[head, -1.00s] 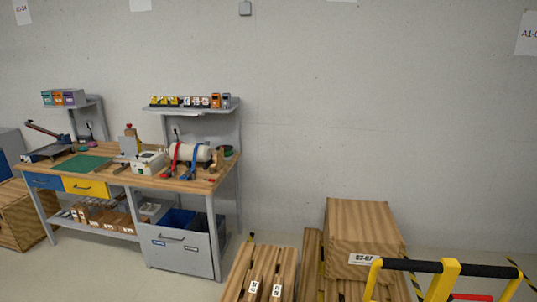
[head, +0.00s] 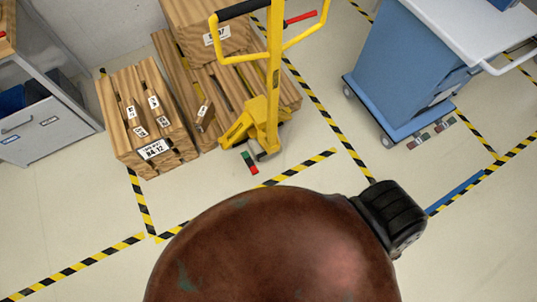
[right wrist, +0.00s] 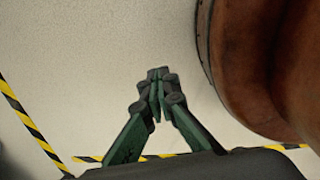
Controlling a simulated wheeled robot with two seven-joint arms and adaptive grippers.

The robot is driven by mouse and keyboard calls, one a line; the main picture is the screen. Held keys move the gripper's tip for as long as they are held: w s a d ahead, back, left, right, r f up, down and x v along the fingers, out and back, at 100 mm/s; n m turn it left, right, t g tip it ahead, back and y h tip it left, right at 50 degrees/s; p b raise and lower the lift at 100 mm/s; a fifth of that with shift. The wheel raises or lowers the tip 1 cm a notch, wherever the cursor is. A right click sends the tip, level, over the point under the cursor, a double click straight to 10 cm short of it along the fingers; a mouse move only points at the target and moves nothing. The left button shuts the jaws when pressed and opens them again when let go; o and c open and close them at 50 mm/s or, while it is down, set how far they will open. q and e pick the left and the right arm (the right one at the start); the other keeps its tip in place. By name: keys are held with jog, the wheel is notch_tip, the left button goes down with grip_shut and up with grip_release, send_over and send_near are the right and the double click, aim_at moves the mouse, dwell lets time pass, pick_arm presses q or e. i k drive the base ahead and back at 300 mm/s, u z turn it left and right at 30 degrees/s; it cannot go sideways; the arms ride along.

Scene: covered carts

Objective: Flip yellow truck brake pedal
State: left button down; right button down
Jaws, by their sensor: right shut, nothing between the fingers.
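The yellow truck (head: 274,75) stands in the upper middle of the head view, with its looped handle frame at the top and its yellow foot low down. A small pedal (head: 250,162) with a red end and a green end sticks out near the floor at the truck's base. My right gripper (right wrist: 158,84) shows in the right wrist view, shut and empty above bare floor. It is not in the head view, and the truck is not in the right wrist view. My left gripper is in neither current view.
Wooden crates (head: 150,115) stand left of the truck, with a wooden box (head: 205,15) behind. A blue covered cart (head: 415,65) stands at the right. Yellow-black tape (head: 300,168) marks the floor. Free floor lies in front of the truck.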

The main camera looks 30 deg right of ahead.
aim_at(247, 159)
jog(key=z, duration=0.75)
jog(key=k, duration=0.75)
jog(key=u, duration=0.6)
